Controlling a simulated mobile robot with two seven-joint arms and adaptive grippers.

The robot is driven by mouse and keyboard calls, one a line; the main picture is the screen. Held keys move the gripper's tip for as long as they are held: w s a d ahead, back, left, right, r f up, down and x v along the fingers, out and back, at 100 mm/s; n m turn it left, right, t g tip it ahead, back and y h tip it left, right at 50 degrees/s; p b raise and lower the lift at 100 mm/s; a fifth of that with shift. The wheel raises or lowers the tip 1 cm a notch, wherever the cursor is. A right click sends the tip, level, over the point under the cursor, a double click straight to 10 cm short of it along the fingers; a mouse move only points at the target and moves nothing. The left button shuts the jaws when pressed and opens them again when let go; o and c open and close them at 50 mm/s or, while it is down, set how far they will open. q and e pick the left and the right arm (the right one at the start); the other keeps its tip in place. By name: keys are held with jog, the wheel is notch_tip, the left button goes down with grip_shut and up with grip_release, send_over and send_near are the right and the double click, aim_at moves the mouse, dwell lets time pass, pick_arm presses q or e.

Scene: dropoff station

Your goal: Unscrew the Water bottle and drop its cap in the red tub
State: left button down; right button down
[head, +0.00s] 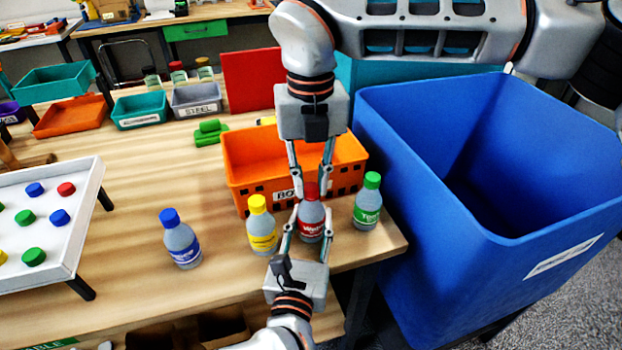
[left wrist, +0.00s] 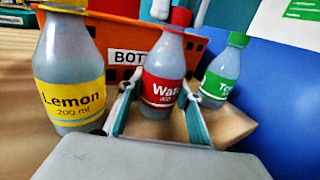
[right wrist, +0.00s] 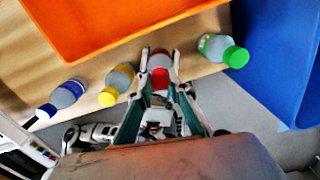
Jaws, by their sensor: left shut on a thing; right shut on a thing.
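The Water bottle (head: 311,229), grey with a red label, stands upright on the table between the yellow-capped and green-capped bottles. It also shows in the left wrist view (left wrist: 162,88). My left gripper (head: 308,236) is shut around its body from the front. Its red cap (head: 311,189) is on the bottle's neck. My right gripper (head: 312,184) comes from the far side and is shut on the cap. In the right wrist view the cap (right wrist: 160,77) lies between its fingers. A red square thing (head: 250,80) stands at the back; I cannot tell whether it is a tub.
Lemon bottle (head: 261,232) is close left, green-capped bottle (head: 367,205) close right, blue-capped bottle (head: 181,243) further left. An orange crate (head: 240,180) is just behind. A big blue bin (head: 420,250) stands right of the table. A white tray (head: 85,190) is at left.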

jog(key=n, duration=2.1)
jog(key=shift+n, duration=0.3)
jog(key=n, duration=0.7)
jog(key=shift+r, duration=0.1)
jog(key=shift+r, duration=0.2)
jog(key=shift+r, duration=0.9)
